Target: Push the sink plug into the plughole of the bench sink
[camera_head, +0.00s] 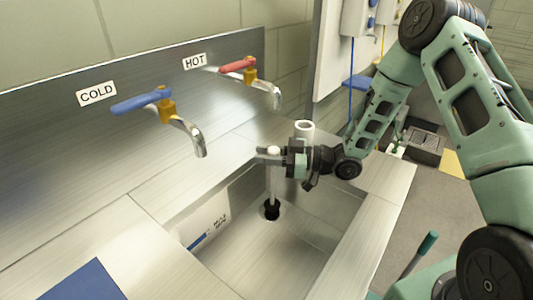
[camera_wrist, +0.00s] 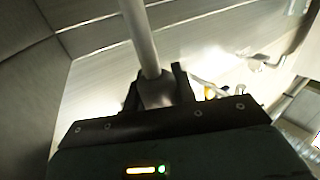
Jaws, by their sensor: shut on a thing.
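The sink plug is a pale upright rod with a black stopper (camera_head: 271,209) at its lower end, down in the basin of the bench sink (camera_head: 265,255). A light ring of the plughole (camera_head: 281,217) shows around the stopper. I cannot tell whether the stopper is above the hole or in it. My gripper (camera_head: 268,154) reaches in from the right over the basin, shut on the top of the rod. In the wrist view my gripper (camera_wrist: 157,85) has its fingers on either side of the plug's pale rod (camera_wrist: 140,35); the stopper is not visible there.
A blue cold tap (camera_head: 145,102) and a red hot tap (camera_head: 240,66) overhang from the back panel. A white tube (camera_head: 304,129) stands behind my gripper. A marked white plate (camera_head: 205,219) is on the basin's left wall. A blue sheet (camera_head: 82,283) lies front left.

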